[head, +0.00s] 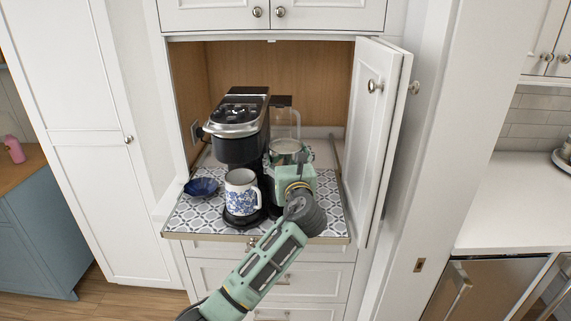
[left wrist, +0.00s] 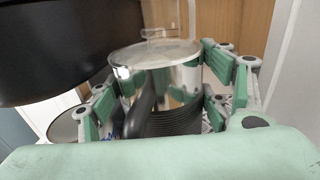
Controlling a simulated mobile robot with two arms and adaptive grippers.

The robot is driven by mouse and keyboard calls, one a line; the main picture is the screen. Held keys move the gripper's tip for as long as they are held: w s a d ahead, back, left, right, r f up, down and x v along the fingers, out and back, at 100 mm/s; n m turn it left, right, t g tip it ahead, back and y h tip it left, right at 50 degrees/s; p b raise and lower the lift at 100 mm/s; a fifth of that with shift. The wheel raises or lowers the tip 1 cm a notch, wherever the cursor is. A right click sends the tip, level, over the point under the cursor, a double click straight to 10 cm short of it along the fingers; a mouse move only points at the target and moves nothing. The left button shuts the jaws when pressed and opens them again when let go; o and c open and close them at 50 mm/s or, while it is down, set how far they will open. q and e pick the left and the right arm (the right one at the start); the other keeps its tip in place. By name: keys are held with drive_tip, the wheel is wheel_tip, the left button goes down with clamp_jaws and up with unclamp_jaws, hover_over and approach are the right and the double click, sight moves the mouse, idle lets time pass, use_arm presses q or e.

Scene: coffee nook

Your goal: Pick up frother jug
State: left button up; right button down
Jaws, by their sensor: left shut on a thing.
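The frother jug (head: 286,147), shiny with a clear lid, stands at the right side of the black and silver coffee maker. Its round clear lid and reflective body (left wrist: 155,55) fill the middle of the left wrist view. My left gripper (head: 288,163) reaches in from the front and is shut on the jug. In the left wrist view, the green-padded fingers (left wrist: 170,90) lie on either side of the jug's body. The lower part of the jug is hidden by the gripper in the head view. My right gripper does not show.
The coffee maker (head: 238,118) stands close left of the jug. A blue-and-white mug (head: 241,193) sits on its base, with a dark blue bowl (head: 202,187) to the left. The patterned shelf (head: 190,218) is pulled out. An open cabinet door (head: 380,140) bounds the right.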

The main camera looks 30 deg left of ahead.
use_arm(q)
drive_tip(key=s+d+r+b, duration=0.1)
drive_tip(key=s+d+r, duration=0.5)
drive_tip(key=s+r, duration=0.1)
drive_tip(key=w+d, duration=0.4)
drive_tip(key=w, duration=0.4)
drive_tip(key=a+f, duration=0.2)
drive_tip(key=a, duration=0.1)
drive_tip(key=a+f+p, duration=0.1)
drive_tip(key=a+f, duration=0.1)
drive_tip(key=a, duration=0.2)
drive_tip(key=a+f, duration=0.2)
drive_tip(key=a, duration=0.2)
drive_tip(key=shift+f+p, duration=0.4)
drive_tip(key=shift+f, duration=2.2)
drive_tip(key=o, duration=2.1)
drive_tip(key=shift+s+d+f, duration=0.1)
drive_tip(key=shift+s+f, duration=0.05)
drive_tip(key=shift+c, duration=0.2)
drive_tip(key=b+v, duration=0.1)
drive_tip(key=v, duration=1.1)
